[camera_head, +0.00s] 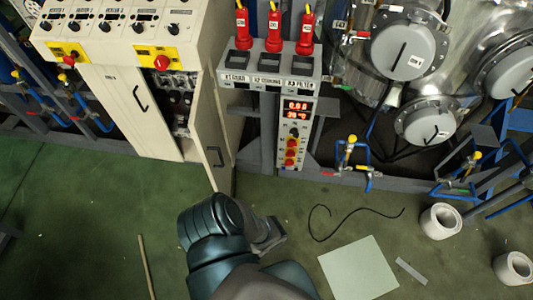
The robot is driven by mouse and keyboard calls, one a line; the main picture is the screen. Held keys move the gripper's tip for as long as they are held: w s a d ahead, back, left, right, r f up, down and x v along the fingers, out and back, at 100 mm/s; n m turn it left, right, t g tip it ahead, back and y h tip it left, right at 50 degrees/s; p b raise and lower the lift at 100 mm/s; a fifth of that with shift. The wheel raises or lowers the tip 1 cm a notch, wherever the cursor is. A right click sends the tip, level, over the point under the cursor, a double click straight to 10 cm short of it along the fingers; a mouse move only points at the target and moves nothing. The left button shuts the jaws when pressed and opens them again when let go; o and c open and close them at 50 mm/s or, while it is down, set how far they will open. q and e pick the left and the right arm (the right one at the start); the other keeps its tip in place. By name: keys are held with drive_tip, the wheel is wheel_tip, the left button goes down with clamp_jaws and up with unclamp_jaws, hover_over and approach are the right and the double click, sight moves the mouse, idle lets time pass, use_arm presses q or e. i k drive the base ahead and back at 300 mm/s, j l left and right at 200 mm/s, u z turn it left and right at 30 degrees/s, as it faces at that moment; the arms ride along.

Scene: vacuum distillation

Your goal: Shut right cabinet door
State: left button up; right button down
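The beige control cabinet (110,62) stands at the upper left. Its left door (130,105) is closed and has a dark handle. The right cabinet door (212,125) stands open, swung out toward me and seen nearly edge-on, with a dark handle (216,156) on it. Dark wiring and parts show in the opening. One of my arms, which I take to be the right, rises from the bottom middle, just below the door's lower edge. A grey end part (267,236) shows beside it, but no clear fingertips. My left gripper is not in view.
A grey control post (288,130) with red plugs stands right of the door. Steel vessels (408,50) and blue pipes fill the upper right. A black cable (350,215), a pale sheet (358,268) and white rolls (440,221) lie on the green floor. Floor at left is mostly clear, with a thin stick (147,268).

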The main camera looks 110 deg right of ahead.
sight(205, 125)
drive_tip(key=z, duration=3.1)
